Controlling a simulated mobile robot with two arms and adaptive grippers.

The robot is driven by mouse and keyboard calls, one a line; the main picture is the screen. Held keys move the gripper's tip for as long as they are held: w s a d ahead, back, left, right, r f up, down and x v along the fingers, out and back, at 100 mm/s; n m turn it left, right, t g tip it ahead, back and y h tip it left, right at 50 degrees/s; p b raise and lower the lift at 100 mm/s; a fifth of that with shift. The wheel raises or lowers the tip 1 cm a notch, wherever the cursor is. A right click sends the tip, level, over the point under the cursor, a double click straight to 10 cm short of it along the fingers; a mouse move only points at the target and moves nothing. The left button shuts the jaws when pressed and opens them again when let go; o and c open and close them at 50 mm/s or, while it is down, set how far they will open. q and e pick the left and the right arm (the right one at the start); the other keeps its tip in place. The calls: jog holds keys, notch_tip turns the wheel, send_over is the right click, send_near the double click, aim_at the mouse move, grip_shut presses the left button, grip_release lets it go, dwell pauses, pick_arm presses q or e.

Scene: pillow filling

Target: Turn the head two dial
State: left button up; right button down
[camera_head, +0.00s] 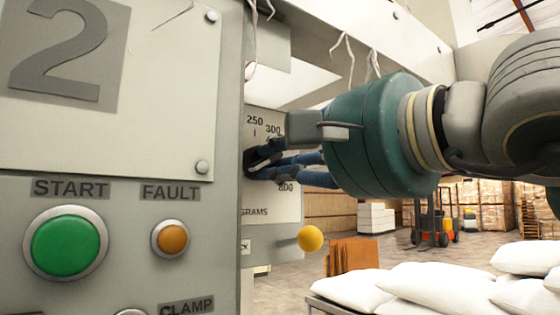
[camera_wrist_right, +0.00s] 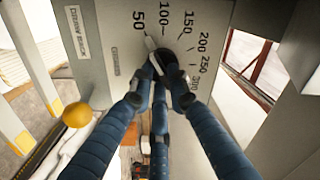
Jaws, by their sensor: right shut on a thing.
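The black dial (camera_head: 250,162) sits on a pale scale plate marked in grams, beyond the edge of the grey panel with the big "2". In the right wrist view the dial (camera_wrist_right: 182,62) shows between my fingers, and a pale pointer (camera_wrist_right: 150,42) lies between the 50 and 100 marks, nearer 50. My right gripper (camera_head: 262,164) reaches in from the right with its blue fingers shut on the dial; in the right wrist view the fingertips (camera_wrist_right: 165,68) close around it. The fingers hide part of the dial and scale. My left gripper is not in view.
The near panel carries a green START button (camera_head: 65,246) and an orange FAULT button (camera_head: 171,239). A yellow ball-shaped knob (camera_head: 310,239) sticks out below the scale. White sacks (camera_head: 435,288) lie at the lower right. An orange forklift (camera_head: 434,226) stands far behind.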

jog(key=shift+a+f, duration=0.1)
jog(key=shift+f, duration=0.1)
jog(key=c, duration=1.7)
grip_release()
jog(key=shift+o, duration=0.2)
jog(key=shift+r, duration=0.1)
jog(key=shift+s+d+r, duration=0.1)
jog(key=shift+s+d, duration=0.3)
jog(key=shift+s, duration=0.05)
jog(key=v, duration=1.1)
